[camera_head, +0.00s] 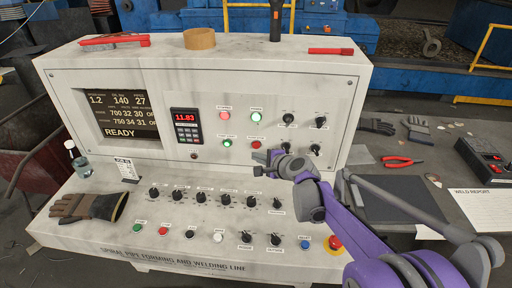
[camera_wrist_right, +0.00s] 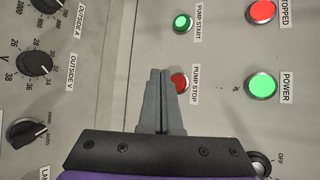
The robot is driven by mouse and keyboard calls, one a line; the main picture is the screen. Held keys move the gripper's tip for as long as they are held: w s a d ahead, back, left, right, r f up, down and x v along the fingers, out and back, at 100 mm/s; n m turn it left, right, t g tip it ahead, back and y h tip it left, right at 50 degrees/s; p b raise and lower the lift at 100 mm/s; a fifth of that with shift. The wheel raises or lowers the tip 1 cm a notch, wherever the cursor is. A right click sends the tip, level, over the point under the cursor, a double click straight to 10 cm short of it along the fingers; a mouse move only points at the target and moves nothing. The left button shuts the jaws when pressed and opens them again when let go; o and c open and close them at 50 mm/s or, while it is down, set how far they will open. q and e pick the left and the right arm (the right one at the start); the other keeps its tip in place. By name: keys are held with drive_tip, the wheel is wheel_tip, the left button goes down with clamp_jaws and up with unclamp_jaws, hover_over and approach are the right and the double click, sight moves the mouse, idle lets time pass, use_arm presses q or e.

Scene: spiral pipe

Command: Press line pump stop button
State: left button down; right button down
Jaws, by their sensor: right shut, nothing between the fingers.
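The red pump stop button (camera_head: 256,144) is on the upright face of the grey console (camera_head: 330,90), right of the green pump start button (camera_head: 227,143). In the right wrist view the pump stop button (camera_wrist_right: 181,82) shows beside my fingertips, its left part hidden behind a finger; its label reads PUMP STOP. My right gripper (camera_head: 262,157) is shut and empty, just below the button in the head view. Its closed fingers (camera_wrist_right: 160,74) point at the panel. I cannot tell whether they touch it. My left gripper is out of view.
The green power light (camera_head: 256,117) and red stopped light (camera_head: 225,116) sit above. Several black knobs (camera_head: 288,118) are to the right. A keypad (camera_head: 186,126) is to the left. The sloped lower panel has knobs, buttons and a red emergency stop (camera_head: 335,242).

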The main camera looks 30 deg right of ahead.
sight(250, 148)
drive_tip(key=shift+w+d, duration=0.6)
drive_tip(key=shift+w, duration=0.2)
idle(1.5)
drive_tip(key=shift+w+d, duration=0.25)
drive_tip(key=shift+w, duration=0.1)
drive_tip(key=shift+w+d, duration=0.2)
drive_tip(key=shift+w, duration=0.1)
idle(0.6)
idle(0.4)
drive_tip(key=shift+s+a, duration=0.5)
drive_tip(key=shift+s, duration=0.15)
drive_tip(key=shift+s+a, duration=0.75)
drive_tip(key=shift+s, duration=0.3)
drive_tip(key=shift+s+a, duration=0.7)
drive_tip(key=shift+s, duration=0.3)
